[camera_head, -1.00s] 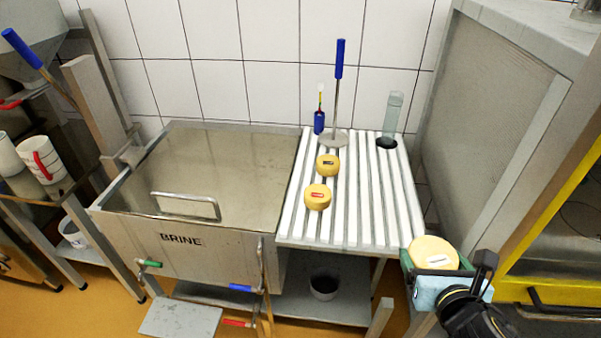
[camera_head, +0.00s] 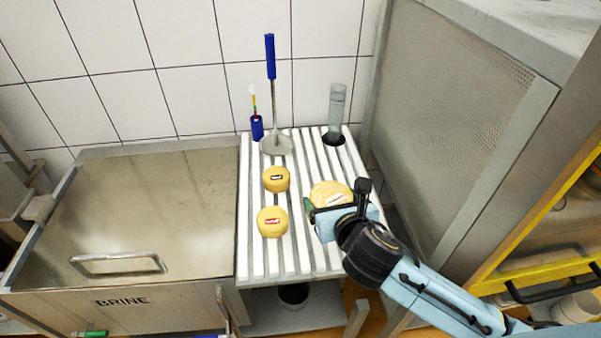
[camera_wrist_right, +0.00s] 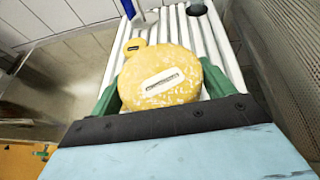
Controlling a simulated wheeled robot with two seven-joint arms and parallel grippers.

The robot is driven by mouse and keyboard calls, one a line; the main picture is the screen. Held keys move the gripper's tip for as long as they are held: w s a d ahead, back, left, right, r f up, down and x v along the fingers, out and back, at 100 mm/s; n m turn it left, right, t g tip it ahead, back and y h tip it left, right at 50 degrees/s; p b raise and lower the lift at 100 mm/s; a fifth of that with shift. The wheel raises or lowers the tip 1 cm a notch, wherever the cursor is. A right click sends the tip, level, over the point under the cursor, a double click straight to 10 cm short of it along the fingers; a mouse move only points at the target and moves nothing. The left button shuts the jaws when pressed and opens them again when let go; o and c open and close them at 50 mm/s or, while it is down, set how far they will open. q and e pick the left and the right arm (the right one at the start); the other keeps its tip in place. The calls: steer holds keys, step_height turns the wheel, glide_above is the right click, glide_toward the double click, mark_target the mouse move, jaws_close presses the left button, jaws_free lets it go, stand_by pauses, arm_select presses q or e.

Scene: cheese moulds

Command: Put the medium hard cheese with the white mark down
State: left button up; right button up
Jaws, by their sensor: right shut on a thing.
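The medium hard cheese with the white mark (camera_head: 325,190) is a round yellow wheel, over the right part of the white slatted rack (camera_head: 300,262). My right gripper (camera_head: 331,205) is shut on it. In the right wrist view the cheese (camera_wrist_right: 160,62) sits between the two green fingers, its white label facing up. Whether its underside touches the slats is hidden. My left gripper is not in view.
Two smaller cheeses stand on the rack, one with a red mark (camera_head: 272,222), one with a dark mark (camera_head: 276,179). Behind them are a blue-handled perforated disc tool (camera_head: 276,146), a blue holder (camera_head: 257,127) and a glass cylinder (camera_head: 337,108). The brine tank (camera_head: 140,210) adjoins left.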

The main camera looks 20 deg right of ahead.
steer(key=w+d+f+m+g+h+p, duration=0.1)
steer(key=w+d+m+g+h+p, duration=0.15)
steer(key=d+m+h+p, duration=0.3)
steer(key=shift+n+t, duration=0.25)
steer(key=shift+n, duration=0.1)
steer(key=f, duration=0.2)
steer(key=f+b, duration=0.1)
steer(key=f, duration=0.1)
steer(key=w+d+f, duration=0.1)
steer(key=f, duration=0.2)
steer(key=shift+f+b, duration=0.35)
steer(key=shift+f, duration=0.2)
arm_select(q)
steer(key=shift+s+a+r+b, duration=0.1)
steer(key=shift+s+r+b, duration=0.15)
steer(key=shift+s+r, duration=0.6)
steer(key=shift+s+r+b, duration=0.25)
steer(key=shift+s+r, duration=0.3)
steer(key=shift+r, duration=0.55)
arm_select(e)
steer(key=shift+f, duration=1.35)
steer(key=shift+f, duration=0.2)
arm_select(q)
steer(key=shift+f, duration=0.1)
arm_select(e)
steer(key=o, duration=0.9)
steer(key=shift+r, duration=0.1)
